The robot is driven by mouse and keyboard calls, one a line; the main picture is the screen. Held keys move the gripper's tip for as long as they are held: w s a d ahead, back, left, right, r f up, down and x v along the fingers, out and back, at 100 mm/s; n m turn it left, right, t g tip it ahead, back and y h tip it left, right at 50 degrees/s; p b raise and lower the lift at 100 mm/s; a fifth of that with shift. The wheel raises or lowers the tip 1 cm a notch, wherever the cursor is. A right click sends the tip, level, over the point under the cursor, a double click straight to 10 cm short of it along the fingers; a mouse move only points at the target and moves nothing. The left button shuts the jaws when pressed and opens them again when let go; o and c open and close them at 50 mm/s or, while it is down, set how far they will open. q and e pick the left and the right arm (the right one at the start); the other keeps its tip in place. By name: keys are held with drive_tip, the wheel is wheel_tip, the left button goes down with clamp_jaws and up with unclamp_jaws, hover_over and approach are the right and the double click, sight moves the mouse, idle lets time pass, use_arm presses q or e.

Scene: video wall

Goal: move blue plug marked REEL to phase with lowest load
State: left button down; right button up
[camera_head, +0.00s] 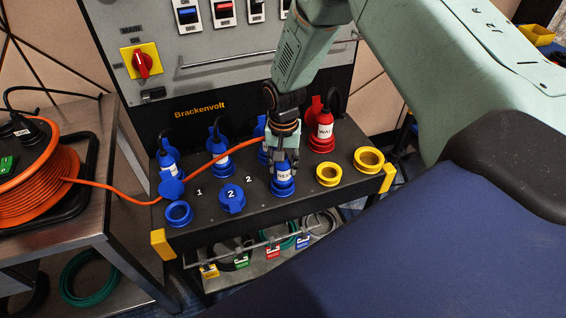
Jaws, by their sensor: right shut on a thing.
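My right gripper (286,150) comes down from above, shut on a blue plug (284,186) with a white label that is only partly legible. The plug is upright at a front-row position of the dark socket panel (262,213); whether it is seated cannot be told. An orange cable (130,194) runs from the reel (30,180) to behind the gripper, where its end is hidden. In the front row to the left are an open blue socket (179,213) and a blue lidded socket marked 2 (232,199). My left gripper is out of view.
Other blue plugs (169,158) and a red plug (322,135) stand in the back row. Two yellow sockets (328,175) are at the right. A red switch (142,63) is at upper left.

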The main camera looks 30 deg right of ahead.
drive_tip(key=shift+f, duration=0.45)
drive_tip(key=o, duration=1.4)
drive_tip(key=o, duration=0.4)
drive_tip(key=shift+r+p, duration=3.05)
